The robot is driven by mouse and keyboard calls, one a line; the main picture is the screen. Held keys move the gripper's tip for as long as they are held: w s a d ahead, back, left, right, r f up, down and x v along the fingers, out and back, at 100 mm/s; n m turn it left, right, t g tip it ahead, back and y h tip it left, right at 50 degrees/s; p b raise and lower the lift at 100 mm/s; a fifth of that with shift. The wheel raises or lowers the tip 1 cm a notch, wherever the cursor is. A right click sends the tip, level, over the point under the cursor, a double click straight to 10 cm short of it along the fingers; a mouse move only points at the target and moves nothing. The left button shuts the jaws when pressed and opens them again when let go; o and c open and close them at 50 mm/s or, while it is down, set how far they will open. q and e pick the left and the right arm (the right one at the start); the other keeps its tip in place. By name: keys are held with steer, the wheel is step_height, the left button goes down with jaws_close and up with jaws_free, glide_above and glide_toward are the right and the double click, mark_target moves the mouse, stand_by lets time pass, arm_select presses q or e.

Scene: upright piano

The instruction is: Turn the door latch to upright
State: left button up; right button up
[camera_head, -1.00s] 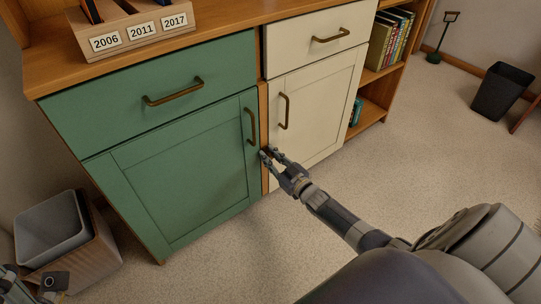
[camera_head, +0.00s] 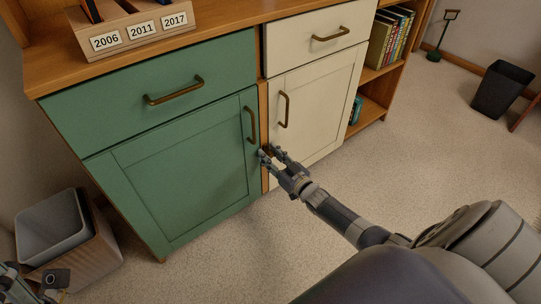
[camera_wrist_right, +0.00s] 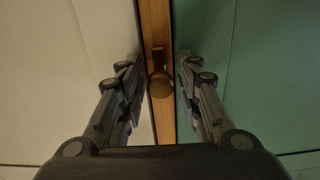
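The door latch (camera_wrist_right: 160,82) is a small brass piece with a rounded end. It sits on the wooden strip (camera_wrist_right: 157,22) between the cream door (camera_wrist_right: 75,55) and the green door (camera_wrist_right: 260,60). In the right wrist view it lies along the strip, its rounded end toward my gripper. My right gripper (camera_wrist_right: 160,75) is open, one finger on each side of the latch, with gaps showing. In the head view my right gripper (camera_head: 270,152) is at the strip and largely hides the latch. My left gripper (camera_head: 32,285) is partly seen at bottom left; its opening is unclear.
The green door handle (camera_head: 251,125) and cream door handle (camera_head: 284,110) are just above my right gripper. A grey bin (camera_head: 50,228) stands left of the cabinet. A dark bin (camera_head: 502,88) is far right. Carpet before the cabinet is clear.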

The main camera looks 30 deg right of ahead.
stand_by(0.3)
steer(key=s, duration=1.2)
steer(key=shift+d, duration=0.45)
